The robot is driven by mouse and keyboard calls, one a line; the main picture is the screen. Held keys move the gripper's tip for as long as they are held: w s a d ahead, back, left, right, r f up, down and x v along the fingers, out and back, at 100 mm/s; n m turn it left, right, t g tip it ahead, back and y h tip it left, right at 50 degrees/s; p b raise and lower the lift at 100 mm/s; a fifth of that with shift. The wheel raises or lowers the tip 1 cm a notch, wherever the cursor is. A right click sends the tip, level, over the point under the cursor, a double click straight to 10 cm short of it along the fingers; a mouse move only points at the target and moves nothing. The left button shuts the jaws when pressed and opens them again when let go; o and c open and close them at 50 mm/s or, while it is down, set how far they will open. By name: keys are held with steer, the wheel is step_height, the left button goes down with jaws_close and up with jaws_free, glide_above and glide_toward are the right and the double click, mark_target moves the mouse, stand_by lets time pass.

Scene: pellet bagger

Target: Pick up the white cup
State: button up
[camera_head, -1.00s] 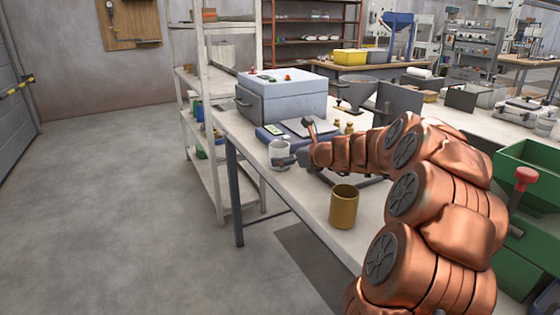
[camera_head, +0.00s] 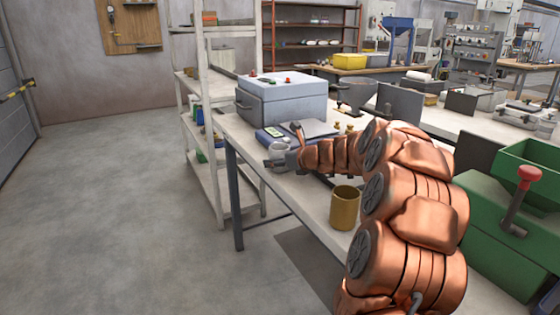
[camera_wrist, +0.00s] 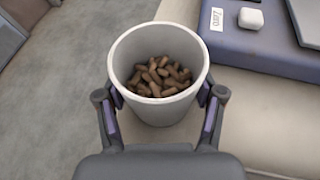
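The white cup (camera_wrist: 125,68) stands upright near the table edge in the wrist view and holds brown pellets. In the head view the cup (camera_head: 279,147) is small and partly hidden by my gripper (camera_head: 281,162). In the wrist view my gripper (camera_wrist: 160,98) has its two fingers spread, one on each side of the cup. The purple finger pads are close to the cup wall, with gaps showing lower down. Whether the fingertips touch the cup is hard to tell.
A blue scale (camera_wrist: 245,45) stands close to the cup on the right in the wrist view. A grey box (camera_head: 282,100) is behind. White shelving (camera_head: 205,170) stands left of the table (camera_head: 310,188).

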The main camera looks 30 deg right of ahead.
steer(key=c, duration=0.7)
steer(key=shift+r, duration=0.1)
